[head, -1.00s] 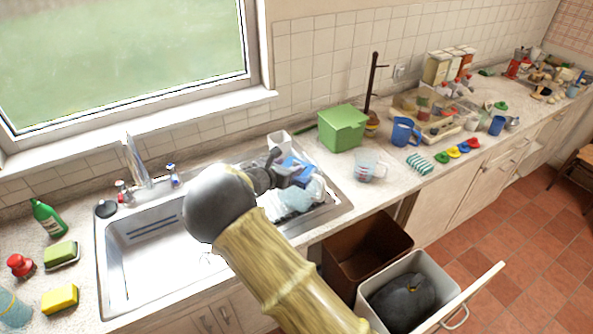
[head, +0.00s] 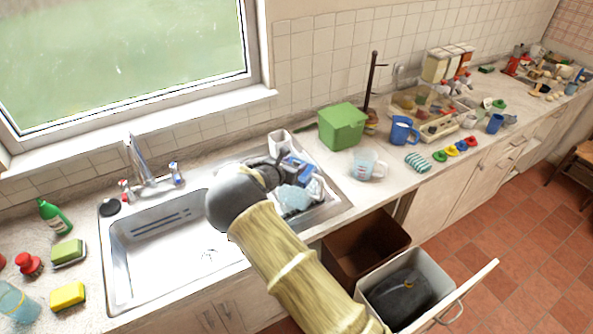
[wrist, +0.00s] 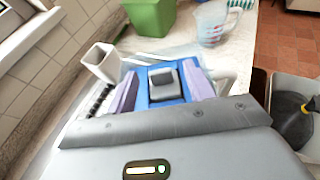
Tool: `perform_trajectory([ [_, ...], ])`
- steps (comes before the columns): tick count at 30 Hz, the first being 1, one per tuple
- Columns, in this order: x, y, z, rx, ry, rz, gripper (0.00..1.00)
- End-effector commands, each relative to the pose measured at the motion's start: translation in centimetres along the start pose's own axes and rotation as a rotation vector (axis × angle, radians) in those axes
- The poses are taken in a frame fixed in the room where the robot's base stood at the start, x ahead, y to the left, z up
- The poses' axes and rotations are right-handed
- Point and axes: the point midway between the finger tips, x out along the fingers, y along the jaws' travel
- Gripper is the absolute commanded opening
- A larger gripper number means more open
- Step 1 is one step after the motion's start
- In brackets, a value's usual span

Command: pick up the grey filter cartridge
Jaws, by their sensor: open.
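A small grey block (wrist: 165,82), which looks like the grey filter cartridge, rests on a blue piece (wrist: 140,92) at the middle of the wrist view. My gripper (wrist: 162,84) is open, with one lilac finger on each side of the grey block. I cannot tell whether the fingers touch it or how far above it they are. In the head view my gripper (head: 279,168) is over the draining side of the sink, beside the blue piece (head: 298,168). The grey block cannot be made out clearly there.
A white open holder (head: 279,141) stands just behind my gripper. A green box (head: 342,126) and a clear measuring jug (head: 367,164) stand to the right on the counter. The sink basin (head: 165,250) is empty to the left. Open bins (head: 405,290) are below the counter.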

Motion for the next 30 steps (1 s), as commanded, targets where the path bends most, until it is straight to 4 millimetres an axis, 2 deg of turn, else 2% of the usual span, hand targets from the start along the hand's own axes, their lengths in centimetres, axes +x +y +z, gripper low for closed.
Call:
perform_trajectory([
  [2, 0.0, 0.0, 0.0, 0.0, 0.0, 0.0, 0.51],
  [9, 0.0, 0.0, 0.0, 0.0, 0.0, 0.0, 0.04],
  [22, -0.3, 0.0, 0.8, 0.003, -0.001, 0.0, 0.04],
  [26, -0.9, 0.1, 2.1, 0.004, -0.002, 0.001, 0.04],
  [30, -1.9, 0.1, 4.7, 0.006, -0.003, 0.001, 0.04],
])
